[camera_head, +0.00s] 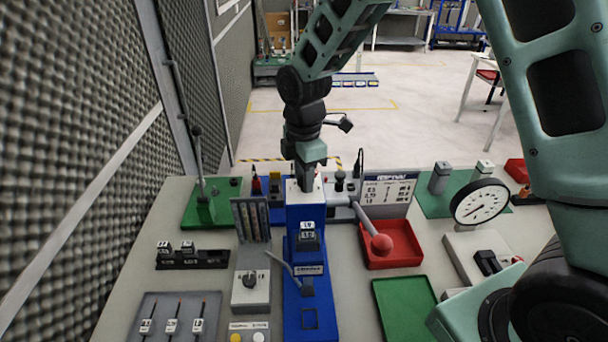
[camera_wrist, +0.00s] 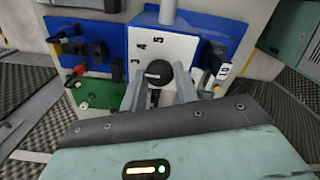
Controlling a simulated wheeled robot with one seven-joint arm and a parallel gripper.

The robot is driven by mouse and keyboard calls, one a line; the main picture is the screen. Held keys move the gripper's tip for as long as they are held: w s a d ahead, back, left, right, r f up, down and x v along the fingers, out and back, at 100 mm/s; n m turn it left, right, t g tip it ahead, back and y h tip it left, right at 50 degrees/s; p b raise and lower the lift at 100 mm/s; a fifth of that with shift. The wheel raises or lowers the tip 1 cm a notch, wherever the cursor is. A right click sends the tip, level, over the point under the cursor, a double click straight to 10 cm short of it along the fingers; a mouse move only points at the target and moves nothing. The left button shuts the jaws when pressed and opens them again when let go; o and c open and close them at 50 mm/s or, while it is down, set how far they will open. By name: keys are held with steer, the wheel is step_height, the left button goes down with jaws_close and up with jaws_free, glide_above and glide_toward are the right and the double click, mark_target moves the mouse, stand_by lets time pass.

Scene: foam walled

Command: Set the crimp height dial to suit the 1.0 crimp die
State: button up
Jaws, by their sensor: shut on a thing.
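My gripper (camera_head: 306,182) reaches down to the top of the blue crimp press (camera_head: 293,215), in front of its white upper face. In the wrist view its two fingers (camera_wrist: 159,92) sit on either side of the black crimp height dial (camera_wrist: 158,70), shut on it. The dial has a pale pointer line, and the white dial plate (camera_wrist: 146,47) shows the numbers 3, 4 and 5; other marks are hidden. In the head view my gripper hides the dial. A die with a small white label (camera_head: 307,226) sits in the press; its label is too blurred to read surely.
A settings chart (camera_head: 388,188) stands behind the red tray (camera_head: 402,250). The press lever's red ball (camera_head: 382,243) juts out right of the press. A black rack (camera_head: 205,260) with two labelled dies is at left. A round gauge (camera_head: 481,203) stands at right. A green tray (camera_head: 405,310) is empty.

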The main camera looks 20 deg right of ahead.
steer(key=m, duration=0.3)
steer(key=shift+m+b, duration=0.35)
steer(key=shift+m, duration=1.85)
steer(key=o, duration=1)
steer(key=shift+b, duration=0.3)
step_height(320, 180, up, 18)
steer(key=b, duration=0.3)
steer(key=shift+f+b, duration=0.25)
steer(key=shift+b, duration=0.05)
